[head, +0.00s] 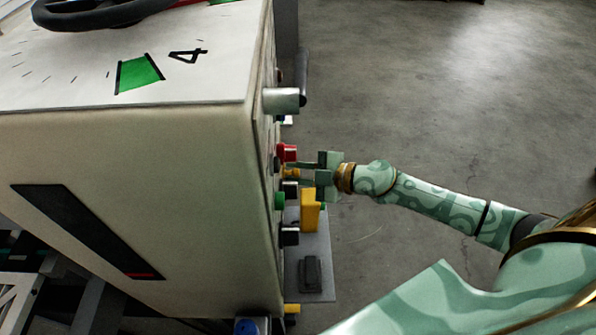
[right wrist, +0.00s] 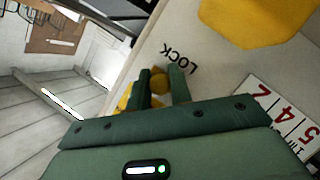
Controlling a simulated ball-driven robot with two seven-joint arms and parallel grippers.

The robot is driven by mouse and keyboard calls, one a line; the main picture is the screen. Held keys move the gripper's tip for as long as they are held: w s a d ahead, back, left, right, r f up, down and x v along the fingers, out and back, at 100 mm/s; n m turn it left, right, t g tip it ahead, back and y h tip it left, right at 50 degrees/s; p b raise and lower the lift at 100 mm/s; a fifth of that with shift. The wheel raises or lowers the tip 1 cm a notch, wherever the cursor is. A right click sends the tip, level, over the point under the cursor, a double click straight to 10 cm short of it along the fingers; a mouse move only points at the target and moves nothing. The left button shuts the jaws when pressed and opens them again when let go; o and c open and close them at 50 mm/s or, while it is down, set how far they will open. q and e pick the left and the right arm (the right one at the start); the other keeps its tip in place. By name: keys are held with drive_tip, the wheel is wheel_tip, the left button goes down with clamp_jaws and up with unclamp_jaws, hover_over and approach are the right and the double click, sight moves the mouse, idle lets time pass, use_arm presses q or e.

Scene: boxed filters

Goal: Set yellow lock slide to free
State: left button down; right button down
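The yellow lock slide's knob (right wrist: 160,79) shows in the right wrist view beside the printed word LOCK (right wrist: 193,62). My right gripper (right wrist: 161,76) has one finger on each side of this knob, with little or no gap, and looks shut on it. Much of the slide is hidden behind the fingers. In the head view my right gripper (head: 292,172) reaches from the right to the cabinet's (head: 170,190) control face, just below a red knob (head: 287,152). That face is seen nearly edge-on. My left gripper is in neither view.
A grey cylinder (head: 281,100) juts out above. A green button (head: 279,201), a yellow block (head: 311,211) and a grey plate (head: 322,262) sit below. In the wrist view, a large yellow part (right wrist: 255,18) and a number plate (right wrist: 276,112) are close by. Floor on the right is clear.

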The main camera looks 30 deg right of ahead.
drive_tip(key=s, duration=0.1)
drive_tip(key=s+a+p, duration=0.2)
drive_tip(key=shift+s+f, duration=0.1)
drive_tip(key=shift+s, duration=0.15)
drive_tip(key=c, duration=1.3)
unclamp_jaws()
drive_tip(key=shift+d, duration=0.15)
drive_tip(key=shift+s+d, duration=0.25)
drive_tip(key=shift+s, duration=0.05)
drive_tip(key=p+v, duration=0.1)
drive_tip(key=v, duration=1.4)
drive_tip(key=shift+s+d+r, duration=0.1)
drive_tip(key=shift+s+r, duration=0.1)
drive_tip(key=shift+r, duration=0.05)
